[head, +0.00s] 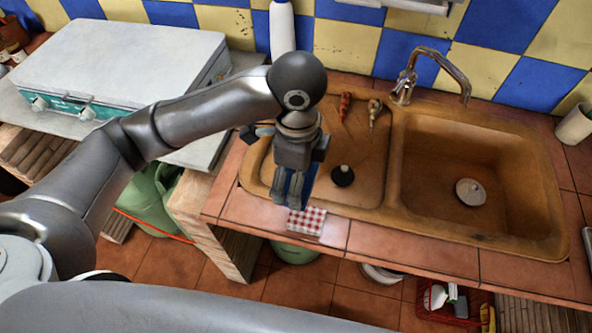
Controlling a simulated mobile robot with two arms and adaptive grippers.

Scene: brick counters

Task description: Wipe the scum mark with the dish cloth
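The dish cloth (307,221), a small red-and-white checked cloth, lies on the terracotta-tiled counter edge in front of the sink's left basin. My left gripper (287,203) points down just above and left of the cloth, with its fingertips close to the cloth's upper left edge. Its two fingers look near each other, but I cannot tell whether they are open or shut, or whether they touch the cloth. A faint pale patch (336,231), possibly the scum mark, shows on the tile right of the cloth. My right gripper is not in view.
The brown double sink (398,165) has a tap (408,80) behind it. Two small items, one red (345,105), lie at the left basin's back. A white bottle (281,30) stands behind my arm. A pale stove (125,65) is at left. The front counter strip to the right is clear.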

